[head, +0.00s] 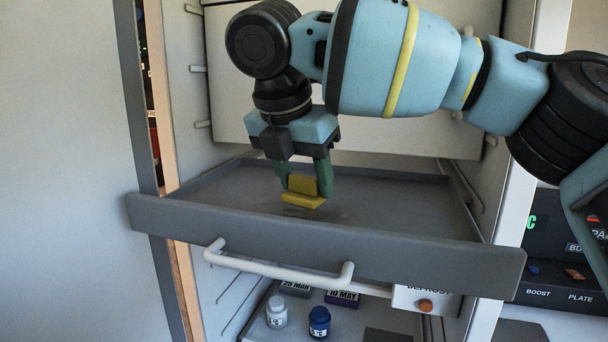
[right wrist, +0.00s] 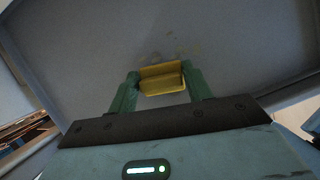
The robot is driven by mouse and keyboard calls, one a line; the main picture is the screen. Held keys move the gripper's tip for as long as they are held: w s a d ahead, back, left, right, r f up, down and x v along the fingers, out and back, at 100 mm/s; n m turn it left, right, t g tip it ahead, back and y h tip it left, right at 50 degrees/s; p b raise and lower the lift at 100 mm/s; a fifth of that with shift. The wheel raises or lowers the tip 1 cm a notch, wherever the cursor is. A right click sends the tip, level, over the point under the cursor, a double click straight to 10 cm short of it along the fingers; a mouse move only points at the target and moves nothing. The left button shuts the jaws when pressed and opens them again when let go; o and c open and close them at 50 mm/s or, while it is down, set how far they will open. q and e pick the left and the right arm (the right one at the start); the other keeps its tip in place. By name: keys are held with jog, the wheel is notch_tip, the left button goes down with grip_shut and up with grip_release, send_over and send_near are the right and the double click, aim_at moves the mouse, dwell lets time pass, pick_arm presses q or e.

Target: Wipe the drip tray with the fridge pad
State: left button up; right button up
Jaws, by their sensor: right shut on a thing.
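My right gripper (head: 305,181) reaches down from the right arm over the grey drip tray (head: 320,240). Its green fingers are shut on a yellow fridge pad (head: 303,198). The pad is at or just above the tray floor, left of the tray's middle; I cannot tell if it touches. In the right wrist view the pad (right wrist: 162,78) sits between the two green fingertips (right wrist: 160,86). Faint dark smudges (right wrist: 170,52) show on the tray floor just beyond the pad. The tray is pulled out of the fridge. My left gripper is not in view.
A white bar handle (head: 280,268) is below the tray front, beside a defrost panel with an orange knob (head: 425,305). A white-capped jar (head: 277,312), a blue jar (head: 319,321) and date labels (head: 342,297) sit on the shelf below. Boost and plate controls (head: 560,280) are at right.

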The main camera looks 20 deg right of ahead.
aim_at(336, 214)
jog(key=shift+f, duration=1.05)
dwell(0.4)
jog(key=shift+s+d, duration=0.6)
jog(key=shift+d, duration=0.25)
jog(key=shift+s+d, duration=0.55)
jog(key=shift+d, duration=0.3)
jog(key=shift+f, duration=0.15)
jog(key=shift+w+a, duration=0.6)
jog(key=shift+a, duration=0.3)
jog(key=shift+w+a, duration=0.55)
jog(key=shift+a, duration=0.3)
